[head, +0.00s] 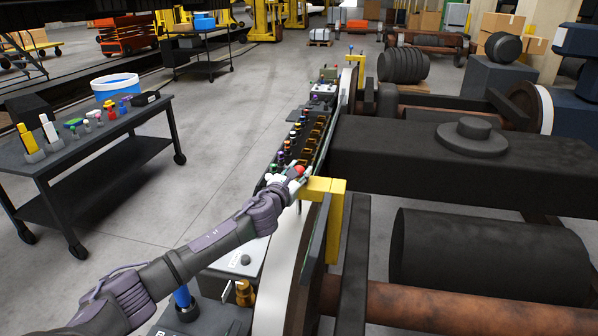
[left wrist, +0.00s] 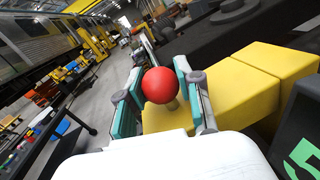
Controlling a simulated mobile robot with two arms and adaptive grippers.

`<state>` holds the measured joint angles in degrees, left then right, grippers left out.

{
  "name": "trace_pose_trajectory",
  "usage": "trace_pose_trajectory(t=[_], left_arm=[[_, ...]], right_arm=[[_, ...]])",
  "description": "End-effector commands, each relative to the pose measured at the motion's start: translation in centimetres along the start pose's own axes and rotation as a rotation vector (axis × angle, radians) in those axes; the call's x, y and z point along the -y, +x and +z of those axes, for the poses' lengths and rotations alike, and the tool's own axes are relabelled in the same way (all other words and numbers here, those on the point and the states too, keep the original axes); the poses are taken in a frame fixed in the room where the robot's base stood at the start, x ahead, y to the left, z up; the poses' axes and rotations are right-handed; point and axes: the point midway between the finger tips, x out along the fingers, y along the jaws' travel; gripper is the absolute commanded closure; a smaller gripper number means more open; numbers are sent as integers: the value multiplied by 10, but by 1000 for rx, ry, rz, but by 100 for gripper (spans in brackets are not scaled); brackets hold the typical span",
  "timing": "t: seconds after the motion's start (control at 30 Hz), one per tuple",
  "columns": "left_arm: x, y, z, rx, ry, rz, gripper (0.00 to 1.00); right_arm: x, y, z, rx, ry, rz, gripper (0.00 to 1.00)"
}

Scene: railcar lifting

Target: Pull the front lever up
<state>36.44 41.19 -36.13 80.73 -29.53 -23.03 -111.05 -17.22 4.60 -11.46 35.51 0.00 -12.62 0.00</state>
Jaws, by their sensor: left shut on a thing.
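A red ball knob (head: 299,169) tops the lever beside a yellow block (head: 327,187) at the near end of the railcar's side. In the left wrist view the red ball (left wrist: 161,85) sits between the two teal-padded fingers, with a short pale stem below it. My left gripper (head: 293,176) reaches in from the lower left and is shut on this knob. The gripper also fills the middle of the left wrist view (left wrist: 158,78). Most of the lever's shaft is hidden behind the hand and the yellow block (left wrist: 208,97). My right gripper is not in view.
A panel (head: 300,145) with several coloured knobs runs away behind the hand. A blue-handled post (head: 182,296) stands below my left arm. A black tool cart (head: 100,145) stands at left. Dark railcar beams (head: 430,165) fill the right. The floor between is clear.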

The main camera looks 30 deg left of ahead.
Motion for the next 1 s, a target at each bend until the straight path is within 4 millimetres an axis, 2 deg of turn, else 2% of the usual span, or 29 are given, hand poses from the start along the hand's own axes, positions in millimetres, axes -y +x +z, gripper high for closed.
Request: trace_pose_trajectory(t=[0.23,0.57,0.9,0.93,1.0], left_arm=[[-1,0,5,0,0,0,100],[-9,0,43,1,2,1,100],[-10,0,45,6,0,2,100],[-10,1,45,6,0,2,62],[-10,1,45,6,0,2,50]], right_arm=[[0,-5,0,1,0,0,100],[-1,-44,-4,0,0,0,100],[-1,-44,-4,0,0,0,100],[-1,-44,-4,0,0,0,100],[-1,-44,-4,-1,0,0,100]])
